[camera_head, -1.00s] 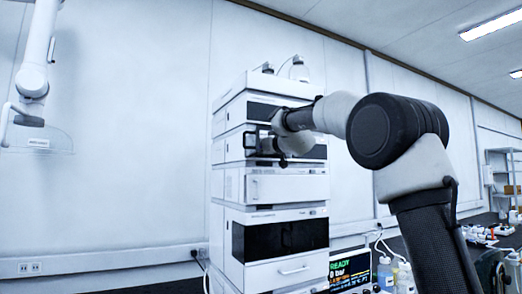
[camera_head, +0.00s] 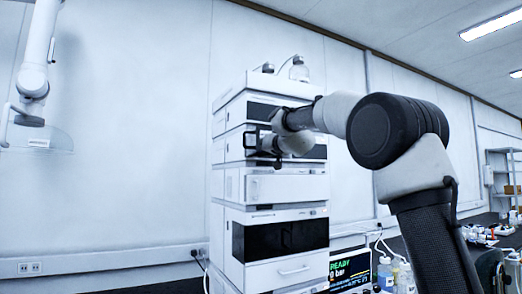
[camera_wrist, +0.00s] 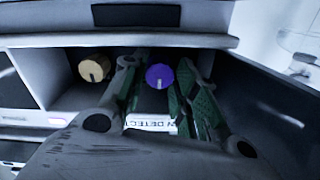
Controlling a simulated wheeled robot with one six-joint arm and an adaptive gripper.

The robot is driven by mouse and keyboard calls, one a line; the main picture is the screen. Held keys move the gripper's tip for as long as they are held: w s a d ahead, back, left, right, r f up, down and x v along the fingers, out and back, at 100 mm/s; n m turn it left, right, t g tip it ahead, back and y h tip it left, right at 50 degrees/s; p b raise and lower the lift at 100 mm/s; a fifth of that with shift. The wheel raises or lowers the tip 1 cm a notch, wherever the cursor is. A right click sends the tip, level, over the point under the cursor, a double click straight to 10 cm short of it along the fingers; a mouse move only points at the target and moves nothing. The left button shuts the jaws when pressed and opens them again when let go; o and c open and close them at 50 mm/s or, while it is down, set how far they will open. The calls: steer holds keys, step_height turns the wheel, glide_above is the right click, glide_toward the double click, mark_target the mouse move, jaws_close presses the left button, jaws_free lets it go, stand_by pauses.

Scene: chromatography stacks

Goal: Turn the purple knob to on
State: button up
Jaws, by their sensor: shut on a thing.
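The purple knob (camera_wrist: 160,76) sits in a recess of the instrument stack, with its pale mark toward the bottom of the wrist view. My gripper (camera_wrist: 159,70) has its green-padded fingers on either side of the knob and is shut on it. In the head view my gripper (camera_head: 262,143) is at the front of an upper module of the white stack (camera_head: 229,187). The knob itself cannot be made out in the head view.
A tan knob (camera_wrist: 93,70) is left of the purple one in the same recess. A dark panel (camera_wrist: 265,100) stands close on the right. A label (camera_wrist: 152,123) lies below the knob, partly hidden. A screen (camera_head: 350,267) and bottles (camera_head: 385,272) stand right of the stack.

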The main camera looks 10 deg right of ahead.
steer(key=o, duration=0.7)
steer(key=shift+o, duration=0.2)
steer(key=shift+s, duration=0.1)
steer(key=v, duration=1.2)
